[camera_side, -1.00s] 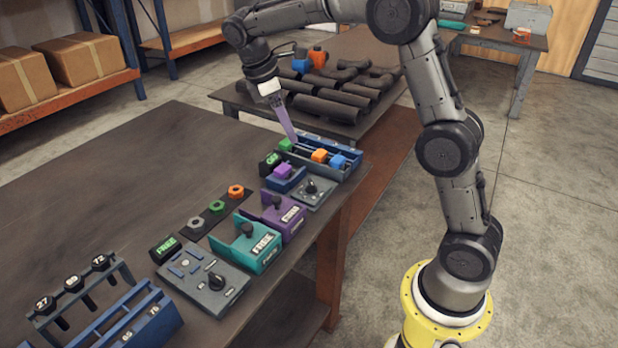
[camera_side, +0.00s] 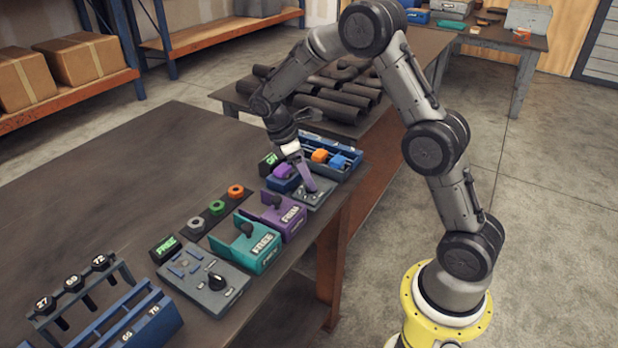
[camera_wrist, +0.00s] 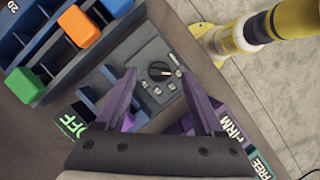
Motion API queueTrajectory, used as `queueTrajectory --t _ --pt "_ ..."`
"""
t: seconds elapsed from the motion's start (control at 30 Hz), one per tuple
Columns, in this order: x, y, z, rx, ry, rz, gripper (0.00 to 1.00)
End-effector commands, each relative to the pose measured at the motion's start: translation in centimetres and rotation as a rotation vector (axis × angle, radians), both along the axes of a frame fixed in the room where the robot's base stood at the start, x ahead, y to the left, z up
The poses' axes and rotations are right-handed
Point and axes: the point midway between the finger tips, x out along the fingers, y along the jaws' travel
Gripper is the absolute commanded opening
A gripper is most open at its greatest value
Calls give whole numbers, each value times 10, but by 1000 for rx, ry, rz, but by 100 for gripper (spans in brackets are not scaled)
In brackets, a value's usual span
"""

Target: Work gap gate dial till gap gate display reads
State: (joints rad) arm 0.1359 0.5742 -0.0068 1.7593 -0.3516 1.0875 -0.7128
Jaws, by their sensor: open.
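A grey panel (camera_wrist: 150,85) carries a black dial (camera_wrist: 160,71) with a pale pointer mark and small buttons around it. In the side view the same panel (camera_side: 325,195) sits near the bench edge, its dial mostly hidden by my gripper. My gripper (camera_wrist: 157,74) is open, its two purple fingers on either side of the dial in the wrist view; I cannot tell whether they touch it. The gripper also shows in the side view (camera_side: 312,190), pointing down at the panel.
A purple unit (camera_side: 285,222), a teal unit (camera_side: 248,250) and another dial panel (camera_side: 200,280) line the bench in front.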

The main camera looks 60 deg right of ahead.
Motion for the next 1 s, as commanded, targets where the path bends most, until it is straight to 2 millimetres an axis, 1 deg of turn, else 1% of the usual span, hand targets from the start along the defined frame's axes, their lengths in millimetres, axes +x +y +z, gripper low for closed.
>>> queueTrajectory --t 0.1,0.2,0.47,0.5,0.87,0.9,1.0 --pt "-3 -3 -10 1 1 0 70" --pt "-4 -4 -14 1 1 1 70" --pt "-5 -4 -15 1 -1 0 70" --pt "-4 -4 -15 1 -1 0 68" --pt "-4 -4 -15 1 -1 0 3" --pt "-4 -4 -15 1 -1 0 0" --pt "-4 -4 -15 1 -1 0 0"
